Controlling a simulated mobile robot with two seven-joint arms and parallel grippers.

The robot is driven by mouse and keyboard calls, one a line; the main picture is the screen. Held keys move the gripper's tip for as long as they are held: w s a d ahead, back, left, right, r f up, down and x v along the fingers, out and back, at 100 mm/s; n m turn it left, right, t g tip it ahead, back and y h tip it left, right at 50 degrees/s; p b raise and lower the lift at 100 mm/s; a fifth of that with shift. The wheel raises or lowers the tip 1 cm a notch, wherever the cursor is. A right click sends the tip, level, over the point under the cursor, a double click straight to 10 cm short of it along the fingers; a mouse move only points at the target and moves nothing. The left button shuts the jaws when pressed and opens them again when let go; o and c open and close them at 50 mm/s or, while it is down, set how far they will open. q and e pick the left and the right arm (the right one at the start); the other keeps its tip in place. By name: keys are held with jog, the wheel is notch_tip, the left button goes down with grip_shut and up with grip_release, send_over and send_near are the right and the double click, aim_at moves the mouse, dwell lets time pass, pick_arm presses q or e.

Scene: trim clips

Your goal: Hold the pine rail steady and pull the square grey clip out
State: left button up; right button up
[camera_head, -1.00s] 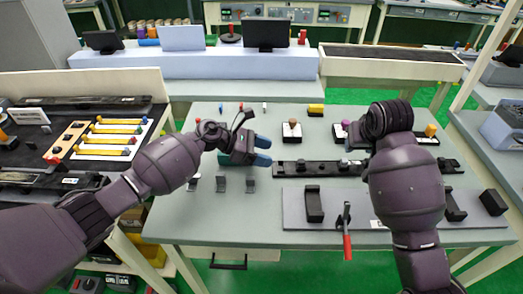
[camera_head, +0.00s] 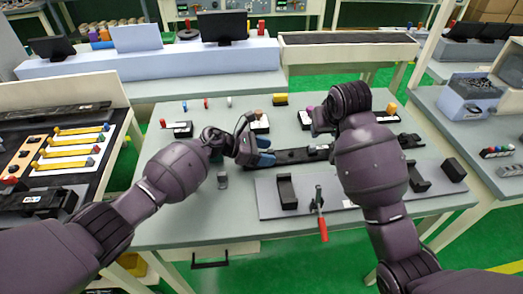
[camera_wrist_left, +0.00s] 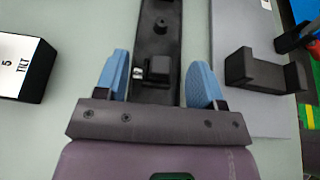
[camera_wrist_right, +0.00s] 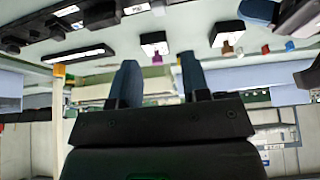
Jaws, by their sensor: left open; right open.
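A long dark rail (camera_head: 300,155) lies across the table; it looks black, not pine. My left gripper (camera_head: 265,152) is open over the rail's left end. In the left wrist view, the left gripper's blue fingers (camera_wrist_left: 160,82) stand on either side of the rail (camera_wrist_left: 155,50), with a dark squarish block (camera_wrist_left: 160,76) between them; I cannot tell if it is the grey clip.
A grey panel (camera_head: 267,198) with black brackets and a red-handled tool (camera_head: 321,222) lies in front of the rail. Small labelled blocks (camera_head: 178,130) stand behind it. A side bench (camera_head: 95,183) with yellow bars is at left.

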aim_at(313, 145)
pick_arm(q)
jog(key=shift+c, duration=0.3)
grip_shut()
pick_arm(e)
jog(key=shift+o, duration=0.2)
jog(key=w+r+n+h, duration=0.1)
jog(key=w+r+n, duration=0.1)
jog(key=w+r, duration=0.15)
jog(key=shift+w+a+f+m+g+y, duration=0.1)
jog(key=shift+w+f+m+g, duration=0.3)
jog(key=shift+f, duration=1.95)
jog(key=shift+w+a+f+m+g+y, duration=0.15)
jog(key=shift+f+g, duration=0.45)
jog(key=shift+f, duration=1.75)
jog(key=shift+w+a+f+m+g+y, duration=0.15)
jog(key=shift+w+f+g, duration=0.25)
jog(key=shift+f, duration=1.95)
jog(key=shift+s, duration=0.1)
